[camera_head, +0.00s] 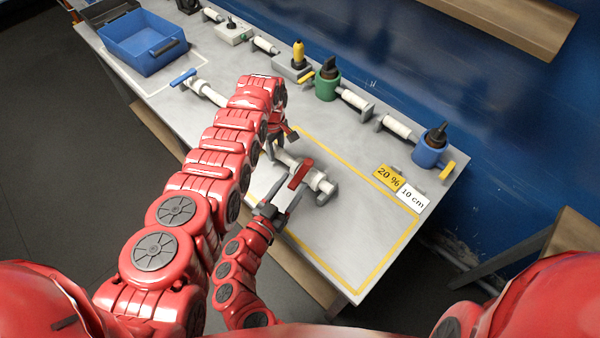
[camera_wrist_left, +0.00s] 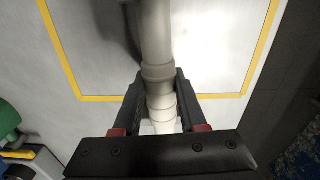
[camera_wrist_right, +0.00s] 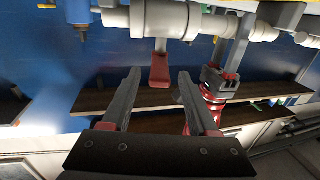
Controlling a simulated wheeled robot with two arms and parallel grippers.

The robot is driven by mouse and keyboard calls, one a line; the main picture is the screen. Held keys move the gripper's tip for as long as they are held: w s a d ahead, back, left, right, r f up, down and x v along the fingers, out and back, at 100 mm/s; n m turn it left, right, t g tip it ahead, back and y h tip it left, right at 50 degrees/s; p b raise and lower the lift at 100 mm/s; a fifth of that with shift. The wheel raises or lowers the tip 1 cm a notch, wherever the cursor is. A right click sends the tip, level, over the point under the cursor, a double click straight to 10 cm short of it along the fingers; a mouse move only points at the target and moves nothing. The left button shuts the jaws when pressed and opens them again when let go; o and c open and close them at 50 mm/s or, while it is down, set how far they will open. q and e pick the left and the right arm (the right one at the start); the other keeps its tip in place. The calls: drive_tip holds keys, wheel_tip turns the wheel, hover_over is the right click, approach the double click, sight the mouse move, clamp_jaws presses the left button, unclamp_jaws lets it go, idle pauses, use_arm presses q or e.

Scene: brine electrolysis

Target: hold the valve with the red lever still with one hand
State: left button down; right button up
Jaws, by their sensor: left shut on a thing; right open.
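The valve with the red lever (camera_head: 319,180) lies on the bench inside the yellow outline, on a pale pipe. The lever also shows in the right wrist view (camera_wrist_right: 160,66), hanging below the valve body (camera_wrist_right: 165,19). My left gripper (camera_head: 279,146) is shut on the valve's pipe end; the left wrist view shows its fingers on both sides of the pipe (camera_wrist_left: 158,74). My right gripper (camera_wrist_right: 158,88) is open and empty, its fingers apart from the lever, at the bench's near side.
A 20 % label (camera_head: 388,177) and a 10 cm label (camera_head: 412,198) lie at the right. A blue valve (camera_head: 428,152), a green valve (camera_head: 327,86) and a yellow-handled one (camera_head: 299,56) line the back. A blue bin (camera_head: 142,42) and a blue-levered valve (camera_head: 205,90) are farther left.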

drive_tip(key=v, duration=0.6)
drive_tip(key=shift+s+a, duration=0.1)
drive_tip(key=shift+s, duration=0.05)
